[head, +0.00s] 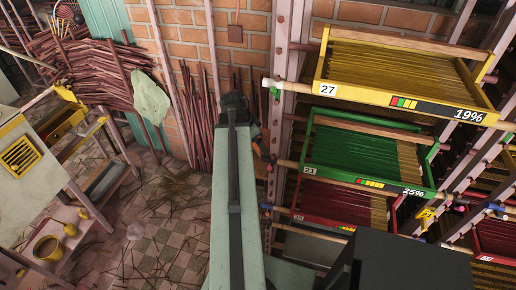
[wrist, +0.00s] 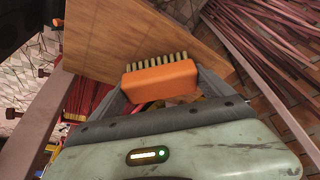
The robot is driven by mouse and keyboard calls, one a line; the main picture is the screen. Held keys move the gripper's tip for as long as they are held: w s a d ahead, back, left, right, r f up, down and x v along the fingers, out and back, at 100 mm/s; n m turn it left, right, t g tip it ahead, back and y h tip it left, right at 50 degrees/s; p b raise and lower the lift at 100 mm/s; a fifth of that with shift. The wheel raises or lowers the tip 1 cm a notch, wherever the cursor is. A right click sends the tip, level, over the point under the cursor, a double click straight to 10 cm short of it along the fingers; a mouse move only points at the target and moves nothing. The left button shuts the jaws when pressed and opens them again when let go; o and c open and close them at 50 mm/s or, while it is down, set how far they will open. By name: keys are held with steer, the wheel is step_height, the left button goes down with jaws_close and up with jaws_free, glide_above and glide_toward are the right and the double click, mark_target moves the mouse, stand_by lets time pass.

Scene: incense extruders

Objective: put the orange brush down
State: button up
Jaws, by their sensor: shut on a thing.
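The orange brush (wrist: 160,80) is between the two dark fingers of my gripper (wrist: 162,88) in the wrist view. Its row of pale bristles points away from my gripper, over or against a flat wooden board (wrist: 120,35). I cannot tell whether the bristles touch the board. In the head view my arm runs up the middle, and a small bit of orange shows beside its end, by the rack post. The fingers and most of the brush are hidden there.
A rack at the right holds a yellow tray (head: 350,88), a green tray (head: 350,163) and a red tray (head: 335,203) of sticks. Stick bundles (head: 85,75) lean on the brick wall. A shelf cart (head: 105,180) stands left. The tiled floor (head: 165,230) between is mostly open, with scattered sticks.

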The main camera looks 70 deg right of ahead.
steer(key=shift+r, duration=0.1)
steer(key=o, duration=1.2)
steer(key=shift+c, duration=0.2)
steer(key=p+v, duration=1.1)
steer(key=v, duration=0.1)
